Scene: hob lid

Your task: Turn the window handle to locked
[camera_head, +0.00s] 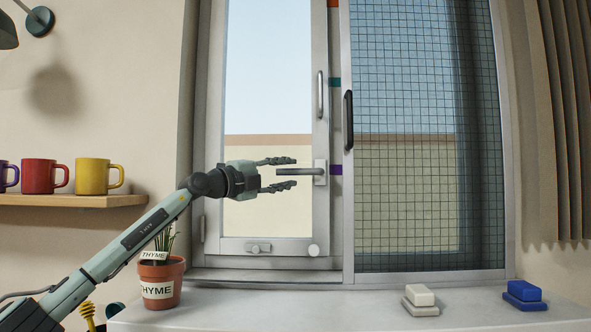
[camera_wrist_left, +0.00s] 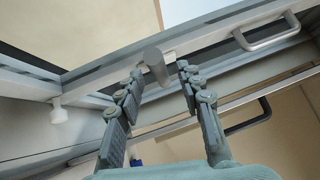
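The window handle (camera_head: 300,171) is a grey lever on a plate at the right edge of the left window sash (camera_head: 270,246). Its lever lies level and points left in the head view. My left gripper (camera_head: 293,173) is open, with one finger above the lever and one below it. In the left wrist view the lever's end (camera_wrist_left: 155,66) shows between the two open fingertips (camera_wrist_left: 160,71). A gap shows on both sides there, so the fingers are not closed on it. My right gripper is in neither view.
A fixed pull bar (camera_head: 320,95) sits above the handle, and a dark pull (camera_head: 348,120) is on the mesh screen (camera_head: 430,150). A thyme pot (camera_head: 160,282) stands on the sill (camera_head: 270,312) beside my left arm. Mugs (camera_head: 92,177) stand on a shelf at left.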

